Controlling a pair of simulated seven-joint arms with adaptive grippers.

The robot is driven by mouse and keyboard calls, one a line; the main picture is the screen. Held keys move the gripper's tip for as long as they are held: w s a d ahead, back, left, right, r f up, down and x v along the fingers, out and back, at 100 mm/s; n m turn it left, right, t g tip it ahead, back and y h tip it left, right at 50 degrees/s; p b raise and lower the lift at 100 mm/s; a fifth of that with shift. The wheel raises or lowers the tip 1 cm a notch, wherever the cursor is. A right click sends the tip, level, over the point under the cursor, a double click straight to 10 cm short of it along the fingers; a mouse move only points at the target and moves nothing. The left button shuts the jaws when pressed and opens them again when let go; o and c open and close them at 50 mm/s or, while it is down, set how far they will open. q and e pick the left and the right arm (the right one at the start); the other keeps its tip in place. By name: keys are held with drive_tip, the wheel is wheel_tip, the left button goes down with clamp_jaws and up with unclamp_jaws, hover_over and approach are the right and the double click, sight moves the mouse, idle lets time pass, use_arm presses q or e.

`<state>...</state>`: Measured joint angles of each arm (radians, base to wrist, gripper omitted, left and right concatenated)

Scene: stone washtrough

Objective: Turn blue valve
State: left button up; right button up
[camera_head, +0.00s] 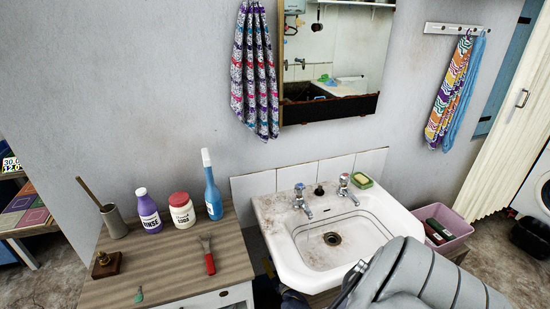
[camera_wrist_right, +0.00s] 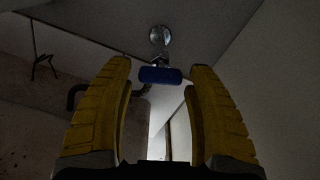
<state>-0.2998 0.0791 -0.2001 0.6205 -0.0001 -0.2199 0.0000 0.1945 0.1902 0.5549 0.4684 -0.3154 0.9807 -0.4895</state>
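The blue valve (camera_wrist_right: 161,75) shows in the right wrist view as a small blue bar handle on a pipe fitting, below a round metal piece. My right gripper (camera_wrist_right: 158,66) is open, its two yellow fingers pointing toward the valve. The handle lies between the fingertips in the picture, with gaps on both sides; I cannot tell its depth relative to the tips. In the head view my grey right arm covers the sink's front right corner, and the valve is hidden.
The white sink (camera_head: 285,233) has two taps, one blue-topped (camera_head: 300,197). A wooden-topped cabinet (camera_head: 165,265) on its left holds bottles and a red-handled brush (camera_head: 209,257). A pink crate (camera_head: 450,228) stands at right. A dark bent pipe (camera_wrist_right: 76,96) shows under the sink.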

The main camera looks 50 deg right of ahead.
clamp_jaws()
drive_tip(key=shift+w+r, duration=0.1)
idle(0.3)
drive_tip(key=m, duration=0.3)
drive_tip(key=shift+w+d+r+m, duration=0.1)
drive_tip(key=shift+d+r+m, duration=0.05)
drive_tip(key=shift+m, duration=0.25)
drive_tip(key=shift+o, duration=1.6)
unclamp_jaws()
drive_tip(key=shift+d+r, duration=0.1)
drive_tip(key=shift+s+a+f, duration=0.2)
drive_tip(key=shift+s+f, duration=0.05)
